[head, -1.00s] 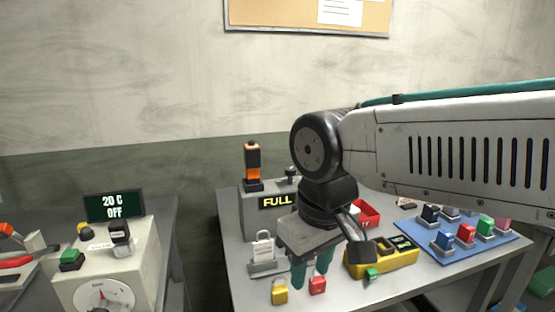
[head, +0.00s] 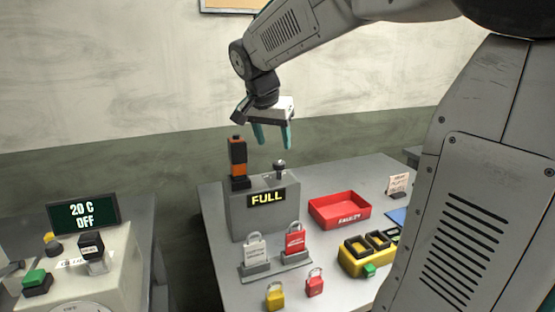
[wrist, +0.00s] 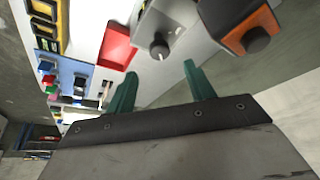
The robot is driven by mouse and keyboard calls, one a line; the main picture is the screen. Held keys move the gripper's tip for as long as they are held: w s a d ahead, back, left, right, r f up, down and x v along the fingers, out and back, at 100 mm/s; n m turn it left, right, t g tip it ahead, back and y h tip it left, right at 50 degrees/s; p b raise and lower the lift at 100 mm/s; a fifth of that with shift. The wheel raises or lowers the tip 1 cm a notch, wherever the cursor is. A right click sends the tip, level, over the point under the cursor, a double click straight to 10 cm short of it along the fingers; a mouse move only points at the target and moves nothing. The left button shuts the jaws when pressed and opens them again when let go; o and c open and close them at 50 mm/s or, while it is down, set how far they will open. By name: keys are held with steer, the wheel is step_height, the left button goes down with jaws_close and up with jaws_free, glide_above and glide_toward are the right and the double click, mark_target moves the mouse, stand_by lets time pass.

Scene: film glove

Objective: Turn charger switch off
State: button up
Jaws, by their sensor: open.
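The charger is a grey box (head: 237,217) with a yellow "FULL" display (head: 267,198) on its front. An orange and black device (head: 238,160) stands upright at its left. A small dark knob switch (head: 279,168) sits on top at the right; in the wrist view the knob (wrist: 160,48) shows with a pale pointer mark. My gripper (head: 272,138) is open and empty, above the box and pointing down. In the wrist view my green fingers (wrist: 158,85) are apart, with the knob beyond the gap between them. Nothing is between the fingers.
A red tray (head: 340,211) lies right of the box. White and red padlocks (head: 295,243) stand in front, with small yellow and red padlocks nearer. A yellow block (head: 362,262) is at the right. A beige unit with a "20 C OFF" display (head: 83,214) stands on the left table.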

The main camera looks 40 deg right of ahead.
mark_target(278, 163)
steer(key=x, duration=0.7)
steer(key=shift+d+f, duration=0.2)
steer(key=shift+f, duration=0.05)
steer(key=c, duration=1)
